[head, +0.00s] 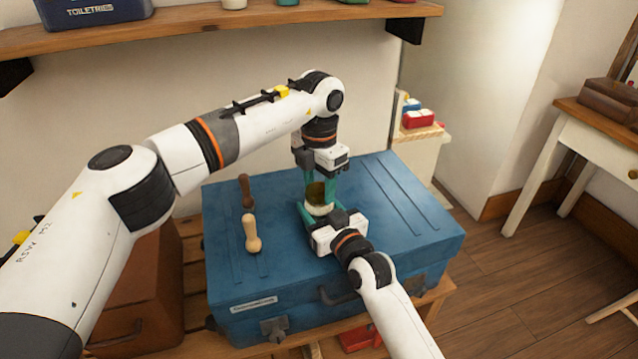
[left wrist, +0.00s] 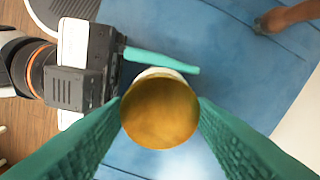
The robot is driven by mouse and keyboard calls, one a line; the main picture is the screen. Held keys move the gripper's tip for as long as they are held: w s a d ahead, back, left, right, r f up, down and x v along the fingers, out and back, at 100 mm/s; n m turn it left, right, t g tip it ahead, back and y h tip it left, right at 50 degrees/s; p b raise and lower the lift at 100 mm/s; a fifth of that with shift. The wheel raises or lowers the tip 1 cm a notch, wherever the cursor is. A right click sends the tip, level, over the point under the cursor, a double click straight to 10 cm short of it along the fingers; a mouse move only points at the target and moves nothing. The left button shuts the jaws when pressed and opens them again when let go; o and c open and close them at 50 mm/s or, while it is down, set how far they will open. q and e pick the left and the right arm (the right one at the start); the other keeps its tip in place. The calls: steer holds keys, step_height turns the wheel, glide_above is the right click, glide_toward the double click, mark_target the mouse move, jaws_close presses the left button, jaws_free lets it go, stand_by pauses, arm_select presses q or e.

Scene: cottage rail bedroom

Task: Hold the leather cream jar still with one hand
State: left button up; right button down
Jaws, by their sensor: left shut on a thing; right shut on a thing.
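The leather cream jar (head: 319,210) stands on the blue trunk (head: 400,235), with a white body and a brownish-gold lid (head: 316,192). In the left wrist view the round lid (left wrist: 160,110) is seen from above, with a strip of the white jar (left wrist: 158,73) behind it. My left gripper (head: 320,188) comes down from above, its green fingers shut on either side of the lid. My right gripper (head: 317,211) reaches in low from the front and is shut on the jar's body. Its fingers partly hide the jar. Whether lid and jar are apart is hard to tell.
A wall shelf (head: 200,24) runs above. The trunk's right side is clear. A brown case (head: 140,290) stands at the left.

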arm_select(q)
steer(key=n, duration=0.6)
steer(key=shift+n, duration=0.3)
steer(key=n, duration=1.2)
steer(key=shift+n, duration=0.3)
steer(key=n, duration=0.7)
steer(key=shift+n, duration=0.3)
steer(key=shift+r, duration=0.1)
steer(key=shift+r, duration=0.15)
steer(key=shift+r, duration=0.95)
